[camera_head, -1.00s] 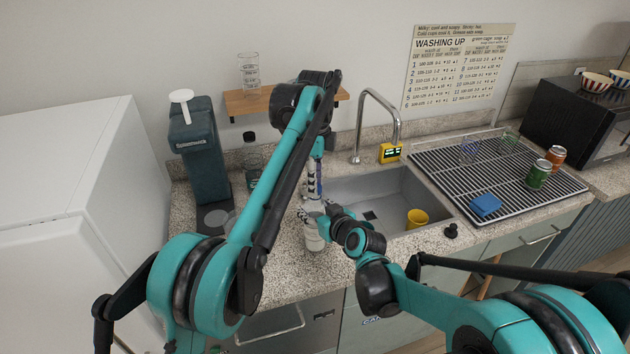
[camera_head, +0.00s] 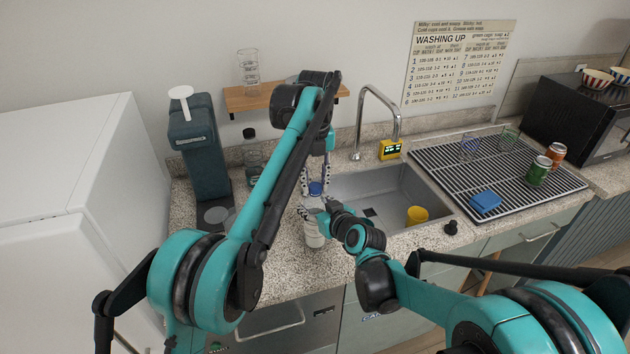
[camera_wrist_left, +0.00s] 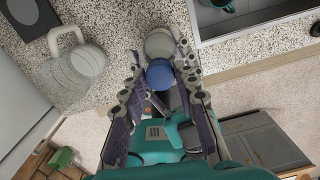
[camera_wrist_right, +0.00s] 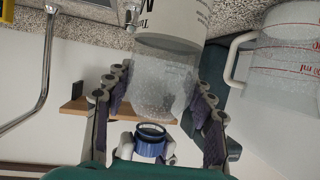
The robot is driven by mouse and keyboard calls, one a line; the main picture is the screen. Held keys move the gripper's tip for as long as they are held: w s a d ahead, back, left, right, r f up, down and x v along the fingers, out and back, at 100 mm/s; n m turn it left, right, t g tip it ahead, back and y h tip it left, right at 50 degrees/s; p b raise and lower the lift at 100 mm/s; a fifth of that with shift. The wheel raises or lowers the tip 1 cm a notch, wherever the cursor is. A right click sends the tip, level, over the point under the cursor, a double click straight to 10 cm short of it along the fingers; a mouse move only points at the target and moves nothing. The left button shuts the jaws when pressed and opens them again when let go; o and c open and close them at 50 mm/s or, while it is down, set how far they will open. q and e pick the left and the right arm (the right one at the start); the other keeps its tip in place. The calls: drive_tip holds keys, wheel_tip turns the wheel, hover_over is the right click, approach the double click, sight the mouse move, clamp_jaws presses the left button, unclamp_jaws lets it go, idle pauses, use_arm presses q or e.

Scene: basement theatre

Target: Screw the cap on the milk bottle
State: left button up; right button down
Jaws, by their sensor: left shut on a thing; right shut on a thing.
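The milk bottle (camera_head: 314,236), clear with a white label, stands upright on the counter by the sink. My right gripper (camera_head: 319,214) is shut around its upper part. In the right wrist view, which is upside down, the bottle (camera_wrist_right: 165,85) sits between both fingers. The blue cap (camera_head: 315,188) is above the bottle, between the fingertips of my left gripper (camera_head: 316,193), which points down. The right wrist view shows the cap's open underside (camera_wrist_right: 150,130) near the bottle mouth; I cannot tell whether they touch. The cap (camera_wrist_left: 160,75) also shows in the left wrist view.
A measuring jug (camera_wrist_left: 82,70) stands on the counter near the bottle. The sink (camera_head: 385,225) holds a yellow cup (camera_head: 417,215). A drying rack (camera_head: 440,170) with cans and a blue sponge (camera_head: 486,202) is to the right. A wall shelf (camera_head: 240,102) is behind my left arm.

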use_arm(q)
drive_tip(key=m, duration=0.3)
drive_tip(key=o, duration=0.7)
drive_tip(key=shift+r, duration=2.25)
drive_tip(key=shift+c, duration=0.4)
